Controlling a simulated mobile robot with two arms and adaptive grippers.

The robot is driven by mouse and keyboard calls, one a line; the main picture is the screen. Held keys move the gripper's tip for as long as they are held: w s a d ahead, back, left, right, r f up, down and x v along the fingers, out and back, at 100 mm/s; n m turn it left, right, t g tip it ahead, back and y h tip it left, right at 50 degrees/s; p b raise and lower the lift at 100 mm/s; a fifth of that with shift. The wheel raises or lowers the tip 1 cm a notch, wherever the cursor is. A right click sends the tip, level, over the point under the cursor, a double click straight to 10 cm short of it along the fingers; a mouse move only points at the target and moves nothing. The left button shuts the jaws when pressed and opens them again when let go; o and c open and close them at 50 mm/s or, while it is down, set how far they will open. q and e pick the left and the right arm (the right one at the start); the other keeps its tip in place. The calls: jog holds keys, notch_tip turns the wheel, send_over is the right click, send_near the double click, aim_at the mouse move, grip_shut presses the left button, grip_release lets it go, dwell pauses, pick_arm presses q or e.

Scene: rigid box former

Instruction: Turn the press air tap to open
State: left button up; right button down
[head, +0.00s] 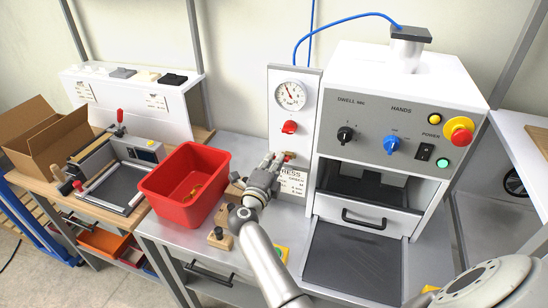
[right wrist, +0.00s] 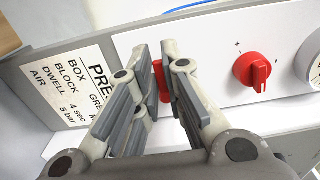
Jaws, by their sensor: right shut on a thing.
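The press air tap has a small red handle (right wrist: 163,80), mostly hidden between my right gripper's fingers in the right wrist view. In the head view the tap (head: 289,155) shows low on the white panel, below the red knob. My right gripper (head: 277,161) reaches up to the panel there; it also shows in the right wrist view (right wrist: 162,88), its fingers shut on the red handle. How far the handle is turned cannot be told. The white press (head: 400,85) stands right of the panel. My left gripper is not in view.
A red regulator knob (head: 289,127) sits above the tap, under a round gauge (head: 291,94); the knob also shows in the right wrist view (right wrist: 257,70). A printed label (right wrist: 75,88) is beside the fingers. A red bin (head: 160,183) stands left of my right gripper.

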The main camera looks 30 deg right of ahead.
dwell(0.5)
jog(key=c, duration=1.5)
grip_release()
jog(key=shift+c, duration=0.2)
